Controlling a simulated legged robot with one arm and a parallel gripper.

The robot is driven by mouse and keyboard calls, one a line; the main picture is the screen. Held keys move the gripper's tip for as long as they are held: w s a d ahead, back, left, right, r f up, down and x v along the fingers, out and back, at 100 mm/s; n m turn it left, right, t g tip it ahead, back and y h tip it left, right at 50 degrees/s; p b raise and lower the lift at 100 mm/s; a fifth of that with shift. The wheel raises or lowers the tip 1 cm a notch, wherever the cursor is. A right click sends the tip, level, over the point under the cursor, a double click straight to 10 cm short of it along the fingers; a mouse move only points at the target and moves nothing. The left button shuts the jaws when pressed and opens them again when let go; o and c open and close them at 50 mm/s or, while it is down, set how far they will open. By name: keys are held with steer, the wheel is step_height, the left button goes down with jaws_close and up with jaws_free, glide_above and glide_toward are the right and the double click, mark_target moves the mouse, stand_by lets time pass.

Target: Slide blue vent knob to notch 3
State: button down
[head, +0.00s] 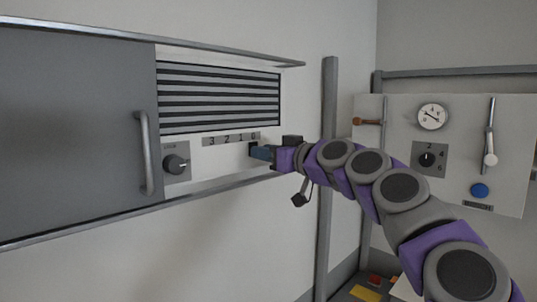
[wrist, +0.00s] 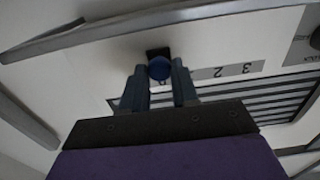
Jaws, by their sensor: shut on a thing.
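The blue vent knob (wrist: 159,68) shows in the wrist view between the two fingertips of my gripper (wrist: 158,76). My gripper is shut on it at the panel, and its fingers hide the knob in the head view, where the gripper (head: 255,151) reaches the panel from the right. The notch scale (head: 232,138) reads 3, 2, 1, 0 from left to right, and the gripper is just below the 0 end. In the wrist view the scale (wrist: 228,70) appears upside down, with 3 and 2 readable to the right of the knob.
A louvred vent (head: 220,96) is above the scale. A grey sliding door (head: 75,130) with a handle and a dark rotary knob (head: 176,165) are to the left. Rails run above and below. A second panel (head: 395,140) with a gauge and levers stands at right.

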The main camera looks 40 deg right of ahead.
steer(key=b, duration=0.4)
glide_toward(211, 157)
steer(key=w, duration=0.5)
steer(key=shift+a, duration=0.15)
steer(key=shift+d, duration=0.2)
steer(key=c, duration=1.3)
jaws_free()
steer(key=shift+a, duration=0.1)
steer(key=o, duration=0.4)
steer(key=shift+a, duration=0.3)
steer(key=shift+r, duration=0.1)
steer(key=shift+s+d, duration=0.1)
steer(key=shift+d, duration=0.05)
steer(key=shift+s+d, duration=0.1)
steer(key=shift+s, duration=0.15)
steer(key=s, duration=1.1)
steer(key=s+d+b, duration=0.1)
steer(key=s, duration=0.4)
steer(key=shift+s, duration=0.4)
